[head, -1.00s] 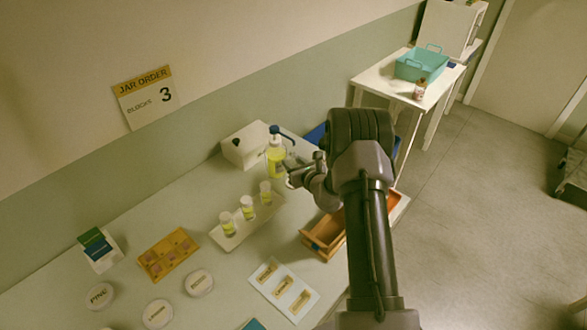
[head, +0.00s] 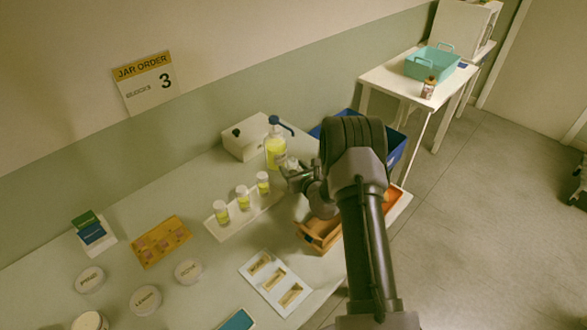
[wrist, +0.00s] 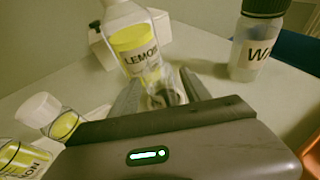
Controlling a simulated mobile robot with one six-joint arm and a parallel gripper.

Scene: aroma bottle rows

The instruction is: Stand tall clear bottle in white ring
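A clear pump bottle with yellow liquid (head: 276,152) and a dark blue pump head stands upright near the back of the table. A dark-capped bottle (wrist: 247,52) with a label starting "WA" stands to the right. My gripper (wrist: 163,78) has its fingers apart, with clear, shiny material showing between them; contact is not clear. In the head view my gripper (head: 290,172) is just right of the pump bottle. I cannot make out a white ring.
Several small yellow vials (head: 243,197) stand in a white rack left of my gripper. An orange tray (head: 318,235) lies below it, a white box (head: 245,140) behind. A blue bin (head: 393,150) is right of the table. White label tray (head: 278,283) sits in front.

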